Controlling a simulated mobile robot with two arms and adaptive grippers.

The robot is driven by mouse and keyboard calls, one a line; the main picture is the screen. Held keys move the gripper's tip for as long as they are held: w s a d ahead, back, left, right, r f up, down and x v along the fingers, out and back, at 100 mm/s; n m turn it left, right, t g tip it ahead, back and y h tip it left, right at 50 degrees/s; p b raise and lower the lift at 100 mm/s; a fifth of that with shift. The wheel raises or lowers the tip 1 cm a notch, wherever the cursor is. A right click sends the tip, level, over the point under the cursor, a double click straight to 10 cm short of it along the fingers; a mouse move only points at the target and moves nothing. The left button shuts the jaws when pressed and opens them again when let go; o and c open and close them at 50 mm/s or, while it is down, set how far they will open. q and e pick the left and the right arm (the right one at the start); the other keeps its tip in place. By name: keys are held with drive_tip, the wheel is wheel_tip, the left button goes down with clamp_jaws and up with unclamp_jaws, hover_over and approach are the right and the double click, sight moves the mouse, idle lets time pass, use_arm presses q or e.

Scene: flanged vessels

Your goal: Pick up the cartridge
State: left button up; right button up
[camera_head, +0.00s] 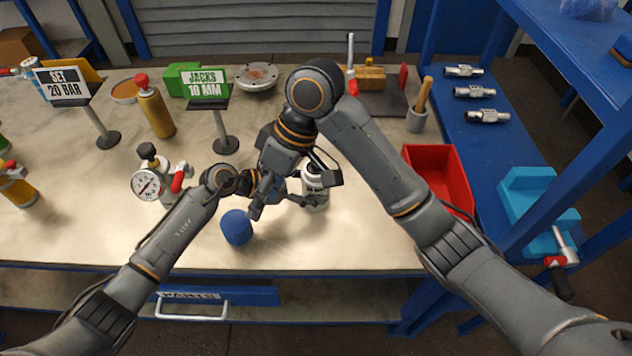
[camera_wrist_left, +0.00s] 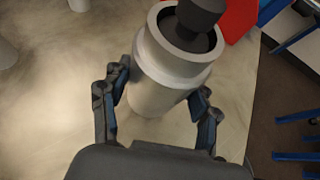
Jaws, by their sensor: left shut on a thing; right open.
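The cartridge appears to be the pale grey cylinder (camera_head: 316,197) standing near the bench's middle, partly hidden by my grippers. In the left wrist view it is a wide grey cylinder (camera_wrist_left: 170,75) with a stepped rim and a dark knob on top. My left gripper (camera_head: 309,193) is shut on it, with one finger on each side in the left wrist view (camera_wrist_left: 162,98). I cannot tell whether it is clear of the bench.
A blue cylinder (camera_head: 237,228) stands just left and in front. A pressure gauge with red-handled valve (camera_head: 149,184) is further left. A red bin (camera_head: 440,178) stands at the right. Two sign stands (camera_head: 226,145) (camera_head: 107,139) are behind. The front bench (camera_head: 330,255) is clear.

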drive_tip(key=w+d+r+m+t+h, duration=0.6)
drive_tip(key=w+d+r+m, duration=0.15)
drive_tip(key=m, duration=0.85)
drive_tip(key=shift+t, duration=0.3)
drive_tip(key=x, duration=1.2)
drive_tip(key=shift+a+f, duration=0.1)
drive_tip(key=shift+f, duration=0.05)
drive_tip(key=shift+c, duration=0.2)
clamp_jaws()
